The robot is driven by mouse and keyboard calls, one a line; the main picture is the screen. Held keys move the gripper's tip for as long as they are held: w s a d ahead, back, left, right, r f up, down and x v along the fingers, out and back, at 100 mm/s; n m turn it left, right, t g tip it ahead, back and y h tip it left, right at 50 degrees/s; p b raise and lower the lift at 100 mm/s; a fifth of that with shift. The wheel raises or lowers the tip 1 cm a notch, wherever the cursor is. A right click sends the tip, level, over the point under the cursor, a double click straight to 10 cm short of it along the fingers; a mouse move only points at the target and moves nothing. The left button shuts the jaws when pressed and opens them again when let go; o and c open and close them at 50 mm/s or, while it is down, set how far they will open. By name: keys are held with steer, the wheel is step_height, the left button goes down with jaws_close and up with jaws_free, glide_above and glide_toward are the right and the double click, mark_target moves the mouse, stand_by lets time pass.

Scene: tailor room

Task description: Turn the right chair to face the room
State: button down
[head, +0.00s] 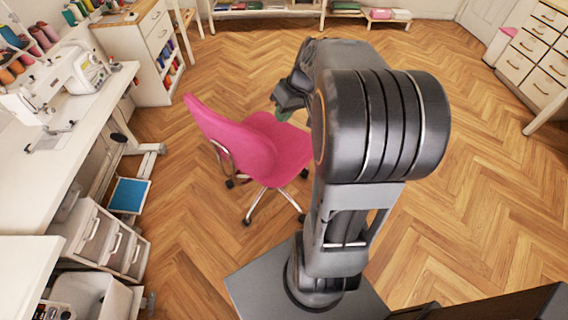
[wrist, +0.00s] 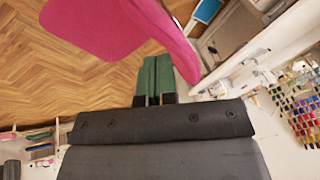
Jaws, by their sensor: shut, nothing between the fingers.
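A pink swivel chair (head: 240,140) stands on the floor left of my arm, on a metal base with dark casters. Its backrest is on the side toward the white sewing table (head: 95,110). Its seat (head: 290,148) extends right, toward the open floor. My gripper (head: 283,115) is over the far part of the seat in the head view, partly hidden by my arm. In the wrist view the green fingers (wrist: 155,75) are shut and empty. Their tips appear beside the pink backrest (wrist: 165,30) and seat (wrist: 95,25); I cannot tell whether they touch.
Sewing machines (head: 80,72) and thread spools stand on the left. A drawer unit (head: 105,240) and a blue-topped pedal (head: 129,195) are below the table, near the chair. Wooden floor (head: 480,190) is clear to the right. Drawers (head: 535,60) stand at the far right.

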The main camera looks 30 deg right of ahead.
steer(key=w+d+f+t+y+b, duration=0.15)
steer(key=d+f+b, duration=0.45)
steer(key=d+f, duration=0.65)
steer(key=w+a+f, duration=0.4)
steer(key=a+f, duration=0.5)
steer(key=shift+w+f+y, duration=0.15)
steer(key=shift+f+y, duration=0.15)
steer(key=shift+y, duration=0.05)
steer(key=shift+a, duration=0.1)
